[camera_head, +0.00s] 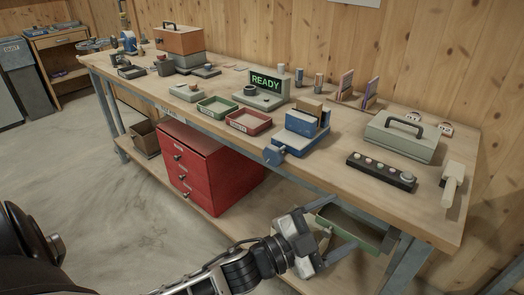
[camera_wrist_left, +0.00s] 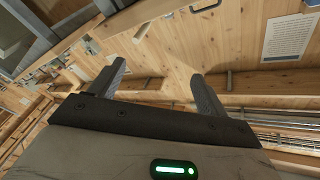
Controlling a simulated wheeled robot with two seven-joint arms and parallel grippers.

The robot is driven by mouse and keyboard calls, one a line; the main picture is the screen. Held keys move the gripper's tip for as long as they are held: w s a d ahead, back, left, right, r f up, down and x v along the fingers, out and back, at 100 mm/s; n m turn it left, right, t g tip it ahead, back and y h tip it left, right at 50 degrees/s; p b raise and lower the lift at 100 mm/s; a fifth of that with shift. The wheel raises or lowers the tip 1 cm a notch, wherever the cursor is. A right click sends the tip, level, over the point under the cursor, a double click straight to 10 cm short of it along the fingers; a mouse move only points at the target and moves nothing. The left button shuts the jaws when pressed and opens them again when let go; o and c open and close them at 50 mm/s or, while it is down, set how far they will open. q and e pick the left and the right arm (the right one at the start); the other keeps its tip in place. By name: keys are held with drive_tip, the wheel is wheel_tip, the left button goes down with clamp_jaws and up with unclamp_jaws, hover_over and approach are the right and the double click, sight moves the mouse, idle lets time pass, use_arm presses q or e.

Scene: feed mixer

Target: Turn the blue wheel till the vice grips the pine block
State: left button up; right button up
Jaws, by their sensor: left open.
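The blue vice (camera_head: 301,137) stands on the front edge of the workbench. Its blue wheel (camera_head: 273,155) faces the front, at the vice's lower left. A light brown block, apparently the pine block (camera_head: 309,107), stands upright at the vice jaws; whether they touch it I cannot tell. My left gripper (camera_head: 346,220) is open and empty, in front of the bench, below and right of the wheel, apart from it. The left wrist view shows its two fingers spread (camera_wrist_left: 158,70) with nothing between them; wheel and vice cannot be made out there. My right gripper is not in view.
The workbench (camera_head: 440,216) has a green tray (camera_head: 217,107) and red tray (camera_head: 249,121) left of the vice. A display reading READY (camera_head: 266,81) stands behind. A button strip (camera_head: 381,172) and grey-green case (camera_head: 402,137) lie right. A red drawer cabinet (camera_head: 205,165) stands below.

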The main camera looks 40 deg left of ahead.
use_arm(q)
wheel_tip(320, 180, up, 6)
drive_tip(key=w+d+m+g+h, duration=0.25)
drive_tip(key=m+h, duration=0.35)
drive_tip(key=m, duration=0.3)
drive_tip(key=m+g+y, duration=1)
drive_tip(key=m+y, duration=0.4)
approach(269, 150)
drive_tip(key=p+x, duration=0.1)
drive_tip(key=x, duration=1.1)
drive_tip(key=shift+d+p, duration=0.1)
drive_tip(key=shift+p, duration=0.3)
drive_tip(key=shift+r, duration=0.1)
drive_tip(key=c, duration=1)
